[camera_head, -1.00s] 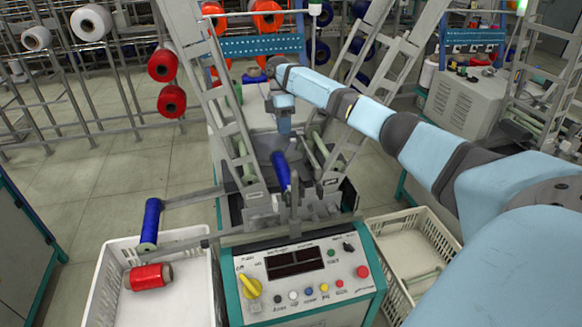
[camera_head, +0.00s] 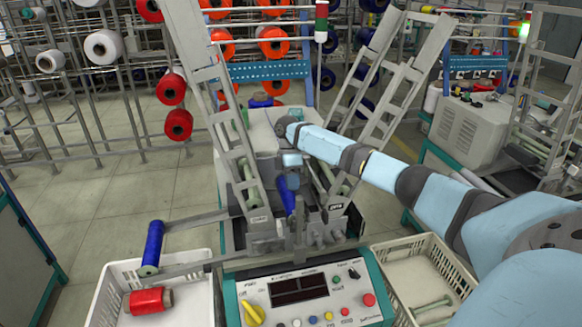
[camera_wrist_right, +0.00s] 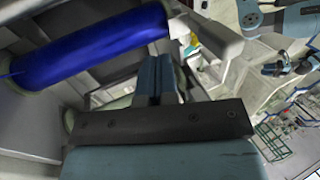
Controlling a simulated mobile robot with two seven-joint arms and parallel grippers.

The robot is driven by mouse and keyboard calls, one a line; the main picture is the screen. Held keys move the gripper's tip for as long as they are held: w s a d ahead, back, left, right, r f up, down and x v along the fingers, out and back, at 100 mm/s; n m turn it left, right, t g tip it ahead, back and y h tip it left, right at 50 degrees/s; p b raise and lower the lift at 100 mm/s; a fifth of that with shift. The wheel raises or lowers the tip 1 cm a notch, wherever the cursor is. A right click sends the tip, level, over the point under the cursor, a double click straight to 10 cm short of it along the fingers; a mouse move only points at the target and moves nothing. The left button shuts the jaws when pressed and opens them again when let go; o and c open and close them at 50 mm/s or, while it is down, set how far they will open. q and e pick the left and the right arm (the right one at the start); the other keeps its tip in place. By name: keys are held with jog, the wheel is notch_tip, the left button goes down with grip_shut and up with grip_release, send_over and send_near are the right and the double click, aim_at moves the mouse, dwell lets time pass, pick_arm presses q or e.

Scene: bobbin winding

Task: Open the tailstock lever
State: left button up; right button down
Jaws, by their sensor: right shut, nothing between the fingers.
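The winding machine stands in the middle of the head view, with its control panel (camera_head: 300,289) at the front. A blue bobbin (camera_head: 287,195) sits on it behind a grey upright lever-like bar (camera_head: 300,218), which may be the tailstock lever. My right gripper (camera_head: 291,168) is just above and behind this bobbin, its fingertips hard to make out. In the right wrist view the fingers (camera_wrist_right: 155,78) are shut and empty, beside the blue bobbin (camera_wrist_right: 95,48). A pale rounded arm (camera_wrist_right: 212,38) lies just beyond them to the right; I cannot tell whether they touch it. My left gripper is out of view.
A white crate (camera_head: 100,300) with a red bobbin (camera_head: 148,301) stands at left, a blue bobbin (camera_head: 153,243) on an arm above it. Another crate (camera_head: 459,262) stands at right. Slanted ladder-like frames (camera_head: 213,100) flank my right arm's workspace.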

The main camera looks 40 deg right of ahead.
jog(key=s, duration=0.1)
jog(key=s+a, duration=0.1)
jog(key=s, duration=0.1)
jog(key=shift+a+f+p, duration=0.15)
jog(key=shift+a+p, duration=0.15)
jog(key=shift+s+a, duration=0.25)
jog(key=shift+s, duration=0.1)
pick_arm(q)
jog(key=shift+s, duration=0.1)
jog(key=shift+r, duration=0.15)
